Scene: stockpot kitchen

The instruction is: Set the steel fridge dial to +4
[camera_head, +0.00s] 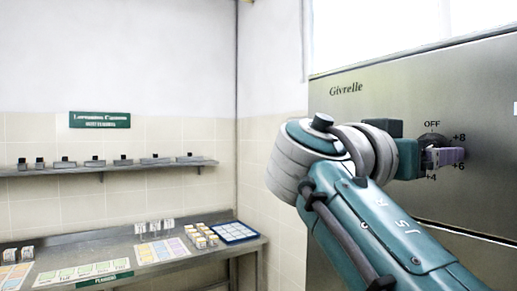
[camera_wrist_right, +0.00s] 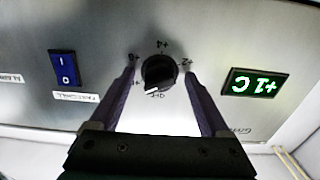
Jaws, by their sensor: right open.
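The black round fridge dial (camera_wrist_right: 160,72) is on the steel fridge front, seen upside down in the right wrist view. Its white pointer mark is near the OFF label, slightly toward +8. The +4 label (camera_wrist_right: 162,45) is on the opposite side of the dial. My right gripper (camera_wrist_right: 158,69) is open, with one finger on each side of the dial and gaps visible between. In the head view the dial (camera_head: 431,141) is partly hidden by my right gripper (camera_head: 444,157). My left gripper is out of view.
A blue rocker switch (camera_wrist_right: 64,69) is on the panel's other side. A steel counter (camera_head: 180,256) with cards and small containers stands left, below a wall shelf (camera_head: 110,168) of small items.

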